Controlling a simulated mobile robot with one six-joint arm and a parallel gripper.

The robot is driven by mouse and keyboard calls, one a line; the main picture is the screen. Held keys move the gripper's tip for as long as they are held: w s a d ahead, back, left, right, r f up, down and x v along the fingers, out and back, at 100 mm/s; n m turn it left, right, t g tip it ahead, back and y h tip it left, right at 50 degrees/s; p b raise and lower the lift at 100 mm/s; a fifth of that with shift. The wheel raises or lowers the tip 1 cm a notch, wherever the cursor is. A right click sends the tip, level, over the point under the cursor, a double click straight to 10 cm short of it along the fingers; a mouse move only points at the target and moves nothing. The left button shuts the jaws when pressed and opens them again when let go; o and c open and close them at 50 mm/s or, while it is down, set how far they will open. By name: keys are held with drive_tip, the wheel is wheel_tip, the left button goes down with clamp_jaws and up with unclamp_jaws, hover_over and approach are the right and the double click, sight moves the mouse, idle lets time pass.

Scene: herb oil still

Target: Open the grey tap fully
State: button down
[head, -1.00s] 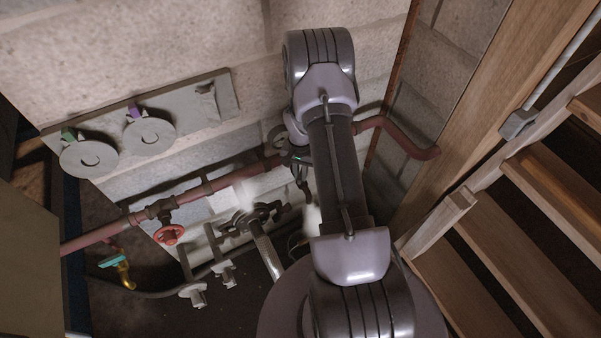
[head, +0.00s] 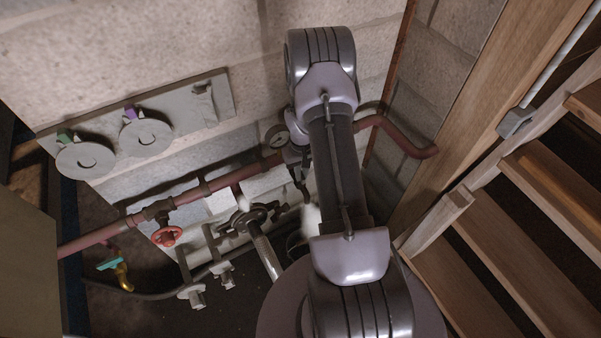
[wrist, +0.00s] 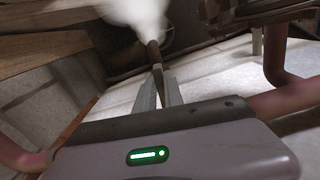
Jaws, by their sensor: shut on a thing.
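My gripper (wrist: 158,82) is shut on a slim, dark grey-brown lever or stem (wrist: 154,52) in the wrist view. I take this for part of the grey tap, but its body is not clearly shown. A white, blurred plume (wrist: 135,12) hides the far end. In the head view my gripper (head: 303,188) points down in front of the red pipe. My arm covers much of that spot, and the white plume (head: 311,214) shows just below the fingertips.
A red pipe (head: 185,197) runs along the wall with a red handwheel (head: 167,236). A teal-handled brass tap (head: 112,263) is far left. Wooden stairs (head: 500,235) bound the right.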

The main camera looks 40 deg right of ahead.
drive_tip(key=shift+d+n, duration=0.1)
drive_tip(key=shift+n, duration=0.7)
drive_tip(key=c, duration=1.5)
unclamp_jaws()
drive_tip(key=shift+o, duration=0.2)
drive_tip(key=shift+r, duration=0.1)
wheel_tip(320, 180, up, 17)
drive_tip(key=p, duration=0.5)
drive_tip(key=shift+r, duration=0.1)
